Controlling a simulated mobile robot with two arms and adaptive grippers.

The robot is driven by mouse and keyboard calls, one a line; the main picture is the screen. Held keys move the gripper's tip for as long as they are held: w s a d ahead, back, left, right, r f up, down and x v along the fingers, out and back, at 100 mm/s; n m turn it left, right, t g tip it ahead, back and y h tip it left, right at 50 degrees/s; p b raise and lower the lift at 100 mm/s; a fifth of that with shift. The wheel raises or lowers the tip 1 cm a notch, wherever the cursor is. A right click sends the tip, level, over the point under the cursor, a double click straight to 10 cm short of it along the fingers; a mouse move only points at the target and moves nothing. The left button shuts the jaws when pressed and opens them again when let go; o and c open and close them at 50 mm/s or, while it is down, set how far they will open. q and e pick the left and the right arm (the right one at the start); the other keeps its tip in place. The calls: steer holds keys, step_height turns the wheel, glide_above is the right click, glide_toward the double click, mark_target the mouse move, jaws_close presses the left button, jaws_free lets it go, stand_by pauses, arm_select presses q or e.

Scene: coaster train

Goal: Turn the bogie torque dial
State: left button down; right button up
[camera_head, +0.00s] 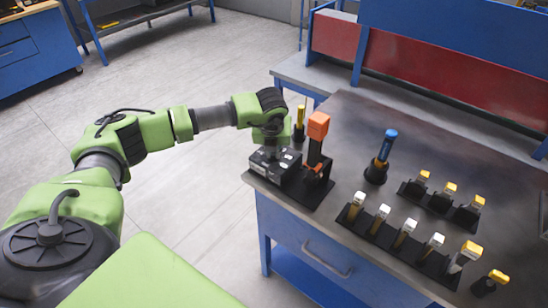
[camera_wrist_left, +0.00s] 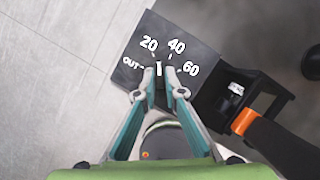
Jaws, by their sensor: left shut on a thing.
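The torque dial box (camera_head: 266,170) is a black block at the left corner of the dark workbench top. In the left wrist view the dial face (camera_wrist_left: 195,45) carries the white marks OUT, 20, 40 and 60. My left gripper (camera_wrist_left: 160,76) reaches down over the dial, its two fingertips close together on the knob, with a white pointer line (camera_wrist_left: 159,68) between them. The line points up the picture, between 20 and 40. The knob itself is mostly hidden by the fingers. In the head view my left gripper (camera_head: 275,149) hides part of the box. My right gripper is out of view.
An orange-headed black lever (camera_head: 317,126) stands close beside the box. A blue-handled tool (camera_head: 387,145) sits upright in a black holder, and a yellow-topped one (camera_head: 300,117) stands behind. Several yellow- and white-topped pieces fill black racks (camera_head: 383,235) to the right.

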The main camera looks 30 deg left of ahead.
arm_select(q)
steer(key=m+b, duration=0.2)
steer(key=m+h+b, duration=0.1)
steer(key=b, duration=0.1)
steer(key=m+h+b, duration=0.1)
steer(key=m, duration=0.1)
steer(key=shift+a+f+m+t+b, duration=0.2)
steer(key=shift+a+m+t+b, duration=0.1)
steer(key=shift+a+t+b, duration=0.1)
steer(key=m+h+b, duration=0.1)
steer(key=m, duration=0.1)
steer(key=shift+r+m+b, duration=0.1)
steer(key=shift+m+b, duration=0.25)
steer(key=shift+m, duration=0.05)
steer(key=m, duration=0.1)
steer(key=m+h+b, duration=0.1)
steer(key=m, duration=0.1)
steer(key=shift+a+r+g, duration=0.1)
steer(key=shift+a+g, duration=0.1)
steer(key=shift+g, duration=0.1)
steer(key=m+h, duration=0.1)
steer(key=m, duration=0.1)
steer(key=m+g, duration=0.1)
steer(key=m, duration=0.2)
steer(key=shift+w+a+r+h, duration=0.1)
steer(key=shift+w+a+h, duration=0.1)
steer(key=shift+h, duration=0.2)
steer(key=c, duration=2.1)
jaws_free()
steer(key=shift+c, duration=0.2)
